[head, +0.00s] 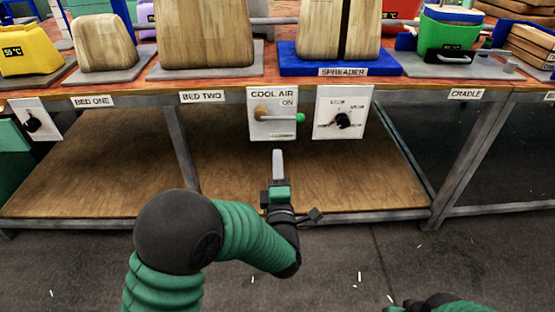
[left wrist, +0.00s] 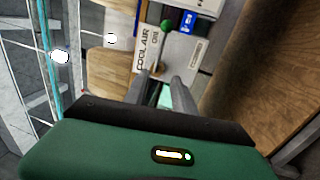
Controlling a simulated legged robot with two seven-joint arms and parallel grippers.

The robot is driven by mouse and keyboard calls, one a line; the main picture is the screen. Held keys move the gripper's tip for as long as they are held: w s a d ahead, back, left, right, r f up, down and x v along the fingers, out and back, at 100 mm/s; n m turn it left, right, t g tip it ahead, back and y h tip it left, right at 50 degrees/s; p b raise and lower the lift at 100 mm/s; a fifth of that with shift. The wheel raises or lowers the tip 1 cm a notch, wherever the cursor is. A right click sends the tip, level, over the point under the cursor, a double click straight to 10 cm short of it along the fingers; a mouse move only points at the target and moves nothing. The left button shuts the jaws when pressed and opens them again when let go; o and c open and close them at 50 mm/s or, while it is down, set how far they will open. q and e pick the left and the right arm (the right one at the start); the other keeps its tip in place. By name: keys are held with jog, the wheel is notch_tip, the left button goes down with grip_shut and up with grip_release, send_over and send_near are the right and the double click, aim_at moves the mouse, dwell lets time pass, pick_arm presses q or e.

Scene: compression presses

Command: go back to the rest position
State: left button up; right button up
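My left gripper (head: 278,155) is in front of the bench, just below the cool air panel (head: 258,128). In the left wrist view its two fingers (left wrist: 164,80) stand apart with nothing between them, so it is open and empty. The panel also shows there, turned sideways (left wrist: 178,52). The panel's lever has a green knob (head: 300,118) at its right end, by the ON label. The gripper appears apart from the panel. Only a dark and green part of my right arm shows at the bottom right of the head view; its fingers are out of view.
A dial panel (head: 330,128) hangs right of the cool air panel, and another knob panel (head: 33,122) is at far left. The bench top (head: 225,90) carries wooden blocks and a blue spreader base (head: 300,64). A wooden lower shelf (head: 90,180) lies behind my gripper. The near floor looks mostly clear.

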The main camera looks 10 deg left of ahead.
pick_arm(q)
jog(key=shift+s, duration=0.1)
jog(key=shift+f, duration=0.1)
dwell(0.3)
jog(key=s+f+m+g+h+p, duration=0.45)
jog(key=f+m+g+h, duration=0.2)
jog(key=m, duration=0.55)
jog(key=s+a+f+m+g+p, duration=0.1)
jog(key=s+a+f+m+g, duration=0.15)
jog(key=s, duration=0.45)
jog(key=s+a+f+m+g, duration=0.1)
jog(key=s+m+g, duration=0.3)
jog(key=s, duration=0.3)
jog(key=s+a+f+m+g+p, duration=0.1)
jog(key=s+a+f+m+g, duration=0.15)
jog(key=s, duration=0.35)
notch_tip(320, 180, up, 38)
jog(key=s+g+p, duration=0.1)
jog(key=p, duration=3.6)
jog(key=shift+s+d+f+y, duration=0.2)
jog(key=shift+y, duration=0.25)
